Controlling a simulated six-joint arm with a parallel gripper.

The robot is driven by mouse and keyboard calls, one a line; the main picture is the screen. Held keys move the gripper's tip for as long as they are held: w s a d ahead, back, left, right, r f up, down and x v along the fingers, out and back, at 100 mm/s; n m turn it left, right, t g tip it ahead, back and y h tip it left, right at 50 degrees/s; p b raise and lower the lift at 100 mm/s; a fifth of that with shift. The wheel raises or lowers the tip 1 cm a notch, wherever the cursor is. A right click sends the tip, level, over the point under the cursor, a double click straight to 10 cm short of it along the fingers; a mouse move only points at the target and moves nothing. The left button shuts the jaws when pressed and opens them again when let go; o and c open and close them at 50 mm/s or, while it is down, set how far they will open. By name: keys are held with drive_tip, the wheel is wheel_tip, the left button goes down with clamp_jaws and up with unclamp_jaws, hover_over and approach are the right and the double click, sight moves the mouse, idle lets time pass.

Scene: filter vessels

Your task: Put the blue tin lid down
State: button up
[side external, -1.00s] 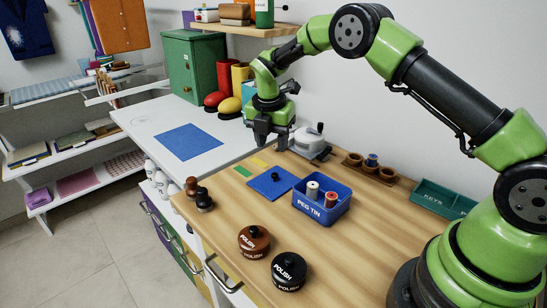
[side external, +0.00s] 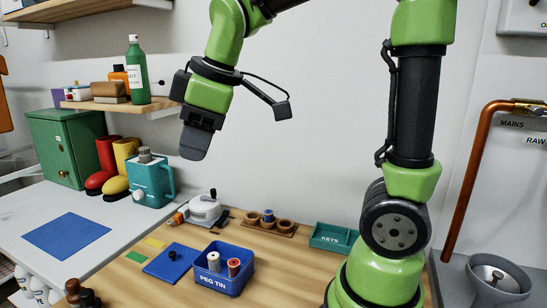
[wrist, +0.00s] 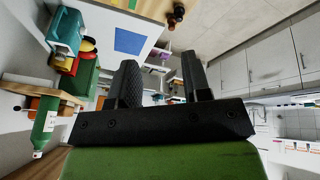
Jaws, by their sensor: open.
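The blue tin lid (side external: 165,267), a flat blue plate with a small black knob, lies flat on the wooden bench in the side view. The blue peg tin (side external: 220,281) stands open just right of it, with a white-topped and a red-topped spool inside. My gripper (side external: 194,150) is high above the bench, well clear of the lid and tin. In the wrist view my gripper (wrist: 160,72) shows two dark fingers spread apart with nothing between them. I cannot make out the lid in the wrist view.
A blue mat (side external: 66,235) lies bare on the white counter at left. A teal jug (side external: 151,184), boots (side external: 105,160) and a green cabinet (side external: 66,150) stand behind. A grey-white device (side external: 207,209), wooden spool holder (side external: 270,223) and green keys tray (side external: 333,237) line the bench back.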

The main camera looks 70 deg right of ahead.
drive_tip(key=s+a+m+t+y, duration=0.1)
drive_tip(key=s+a+m+t, duration=0.1)
drive_tip(key=s+m, duration=0.8)
drive_tip(key=s, duration=0.3)
drive_tip(key=shift+f+m+t, duration=0.3)
drive_tip(key=shift+f, duration=0.1)
